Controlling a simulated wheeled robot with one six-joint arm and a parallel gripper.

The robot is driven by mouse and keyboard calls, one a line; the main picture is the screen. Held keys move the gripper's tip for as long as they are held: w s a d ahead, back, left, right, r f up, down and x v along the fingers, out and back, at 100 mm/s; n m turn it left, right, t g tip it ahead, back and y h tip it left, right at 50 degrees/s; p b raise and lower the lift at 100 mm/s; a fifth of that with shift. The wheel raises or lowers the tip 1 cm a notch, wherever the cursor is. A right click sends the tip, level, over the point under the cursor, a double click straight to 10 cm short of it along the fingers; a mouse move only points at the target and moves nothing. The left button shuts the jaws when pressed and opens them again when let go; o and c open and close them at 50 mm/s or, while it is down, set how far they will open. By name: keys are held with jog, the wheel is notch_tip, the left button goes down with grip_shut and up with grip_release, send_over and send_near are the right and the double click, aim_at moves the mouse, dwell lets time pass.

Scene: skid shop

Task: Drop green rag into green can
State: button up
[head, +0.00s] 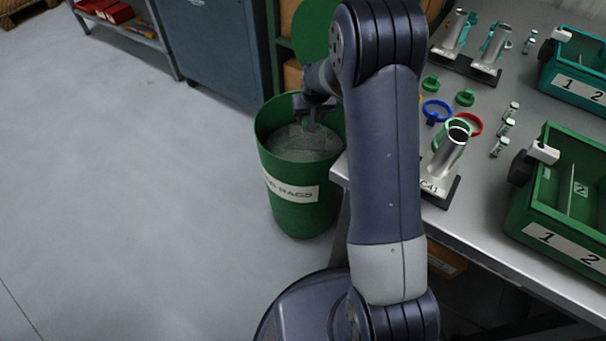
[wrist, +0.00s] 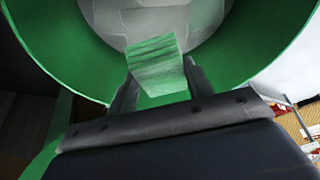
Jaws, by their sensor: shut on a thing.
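The green can (head: 300,205) stands on the floor left of the workbench, with a white label reading "RAGS" on its front. Its green lid is raised behind it. My gripper (head: 310,122) is at the can's mouth, pointing down. In the wrist view my gripper (wrist: 160,88) is shut on the green rag (wrist: 156,62), which hangs between the fingertips over the can's opening. The can's green inner wall (wrist: 60,50) curves around it, with a grey-white bottom or contents below. In the head view the rag cannot be made out behind the gripper.
The workbench (head: 480,235) on the right holds a green divided bin (head: 560,200), a teal bin (head: 578,75), metal tubes on stands, coloured rings and small vials. A blue-grey cabinet (head: 215,50) stands behind the can. The floor on the left is clear.

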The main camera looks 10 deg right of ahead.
jog(key=o, duration=1)
jog(key=p+v, duration=0.2)
jog(key=v, duration=0.8)
jog(key=shift+s+r, duration=0.25)
jog(key=shift+r, duration=0.1)
jog(key=b+x, duration=0.2)
jog(key=x, duration=0.9)
jog(key=shift+f, duration=0.25)
notch_tip(320, 180, up, 5)
jog(key=p, duration=0.3)
jog(key=shift+r+p, duration=0.45)
jog(key=shift+r, duration=0.3)
